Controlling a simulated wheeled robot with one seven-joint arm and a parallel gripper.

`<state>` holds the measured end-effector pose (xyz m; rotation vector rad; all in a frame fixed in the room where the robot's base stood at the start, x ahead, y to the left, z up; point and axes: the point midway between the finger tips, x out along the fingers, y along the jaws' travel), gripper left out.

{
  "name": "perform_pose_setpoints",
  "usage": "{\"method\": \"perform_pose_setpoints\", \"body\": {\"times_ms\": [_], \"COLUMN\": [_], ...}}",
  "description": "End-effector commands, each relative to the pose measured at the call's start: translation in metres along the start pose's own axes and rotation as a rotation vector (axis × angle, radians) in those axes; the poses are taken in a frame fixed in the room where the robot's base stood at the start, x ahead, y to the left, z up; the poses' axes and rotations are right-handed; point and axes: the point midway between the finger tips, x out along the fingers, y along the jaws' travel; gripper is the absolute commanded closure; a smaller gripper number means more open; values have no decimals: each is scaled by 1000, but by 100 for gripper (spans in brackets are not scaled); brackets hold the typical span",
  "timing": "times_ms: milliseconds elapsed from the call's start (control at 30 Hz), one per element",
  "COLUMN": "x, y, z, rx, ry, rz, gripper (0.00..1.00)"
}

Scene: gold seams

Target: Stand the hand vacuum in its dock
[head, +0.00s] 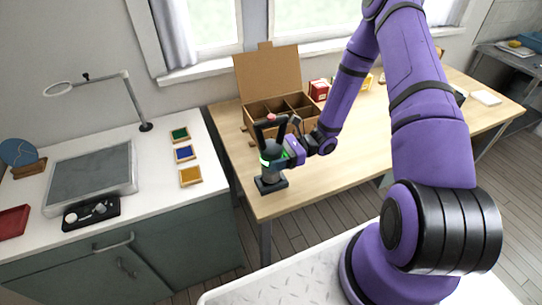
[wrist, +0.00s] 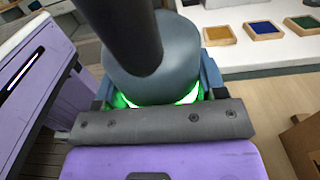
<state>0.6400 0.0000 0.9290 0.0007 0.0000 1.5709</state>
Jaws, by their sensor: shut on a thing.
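The hand vacuum (head: 270,156) is upright near the left front corner of the wooden table, with a dark handle and a grey body. Its grey body (wrist: 170,70) fills the middle of the wrist view, with the dark handle crossing in front. The black dock (head: 271,185) is on the table directly under the vacuum. I cannot tell whether the vacuum is fully seated in it. My gripper (head: 278,160) is shut on the vacuum's body from the right, and a green glow shows there. In the wrist view my gripper (wrist: 160,98) has a finger on each side of the body.
An open divided cardboard box (head: 268,72) stands behind the vacuum. Small boxes, including a red one (head: 319,90), stand further back. Left is a white counter (head: 150,165) with a lamp (head: 134,100), colour tiles (head: 190,176) and a black tray (head: 90,213). The table's front middle is clear.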

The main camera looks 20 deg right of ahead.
Motion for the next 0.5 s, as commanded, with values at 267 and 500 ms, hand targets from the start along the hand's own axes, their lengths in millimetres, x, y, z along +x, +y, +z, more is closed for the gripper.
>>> {"method": "perform_pose_setpoints", "body": {"times_ms": [267, 500], "x": [0, 0], "y": [0, 0], "z": [0, 0], "rx": [-1, 0], "ry": [-1, 0], "rz": [0, 0], "gripper": [64, 6]}}
